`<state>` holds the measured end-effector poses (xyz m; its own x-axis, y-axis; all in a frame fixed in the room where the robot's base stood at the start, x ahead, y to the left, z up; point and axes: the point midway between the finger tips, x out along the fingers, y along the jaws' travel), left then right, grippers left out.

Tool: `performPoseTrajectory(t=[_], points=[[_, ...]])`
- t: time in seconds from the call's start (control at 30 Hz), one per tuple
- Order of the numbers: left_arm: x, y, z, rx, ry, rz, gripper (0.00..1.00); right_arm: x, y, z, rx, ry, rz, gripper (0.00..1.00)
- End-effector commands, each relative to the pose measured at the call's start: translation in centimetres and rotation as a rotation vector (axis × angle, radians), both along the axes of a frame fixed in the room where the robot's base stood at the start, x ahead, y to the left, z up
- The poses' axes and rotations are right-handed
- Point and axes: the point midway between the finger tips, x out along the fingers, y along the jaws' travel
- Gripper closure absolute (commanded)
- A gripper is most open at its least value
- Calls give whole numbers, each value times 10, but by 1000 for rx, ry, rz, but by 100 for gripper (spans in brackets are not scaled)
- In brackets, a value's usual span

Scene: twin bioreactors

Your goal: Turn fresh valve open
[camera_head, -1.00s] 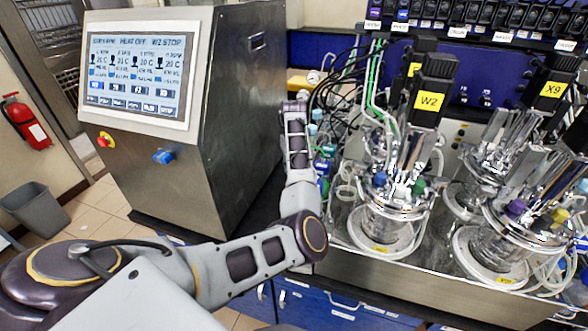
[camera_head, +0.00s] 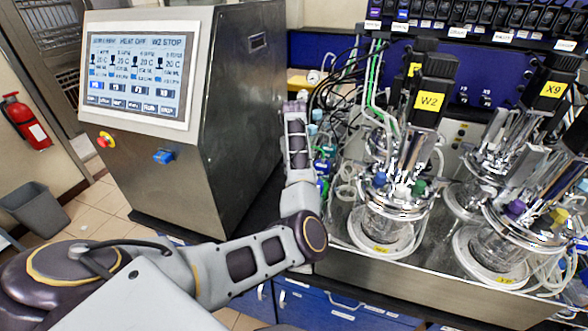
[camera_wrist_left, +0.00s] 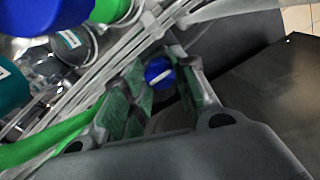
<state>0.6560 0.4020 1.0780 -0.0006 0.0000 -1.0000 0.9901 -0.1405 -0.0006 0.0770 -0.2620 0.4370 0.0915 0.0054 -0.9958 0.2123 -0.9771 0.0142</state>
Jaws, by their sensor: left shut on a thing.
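A round blue valve knob (camera_wrist_left: 160,73) with a white bar across its face shows in the left wrist view. My left gripper (camera_wrist_left: 162,88) has its green-padded fingers on either side of the knob and is shut on it. No label on the knob can be read, and the valve body below it is hidden. In the head view my left arm reaches from the lower left to the gap between the steel cabinet and the bioreactors; its gripper and the held knob cannot be made out there. My right gripper is not in view.
The steel control cabinet (camera_head: 232,120) with its screen (camera_head: 138,75) stands left of my forearm. The W2 vessel (camera_head: 385,222) stands close to its right. Tubes and green lines (camera_head: 375,95) crowd behind. A blue cap (camera_wrist_left: 48,15) and a green tube (camera_wrist_left: 50,142) are near the gripper.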

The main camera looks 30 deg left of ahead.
Motion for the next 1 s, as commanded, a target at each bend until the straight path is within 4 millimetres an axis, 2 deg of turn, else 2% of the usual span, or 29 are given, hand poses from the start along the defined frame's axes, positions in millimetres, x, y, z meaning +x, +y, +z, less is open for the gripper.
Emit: performPoseTrajectory(t=[0.2, 0.23, 0.4, 0.77, 1.0], points=[[1, 0, 1, 1, -3, 1, 96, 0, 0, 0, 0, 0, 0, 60], [1, 0, 1, 1, -3, 1, 71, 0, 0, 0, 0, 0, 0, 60], [0, 0, 1, 1, -2, 0, 51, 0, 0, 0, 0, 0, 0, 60], [0, 0, 1, 0, -1, -1, 51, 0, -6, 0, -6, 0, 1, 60], [1, 0, 14, 1, -2, -1, 51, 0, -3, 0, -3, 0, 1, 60]])
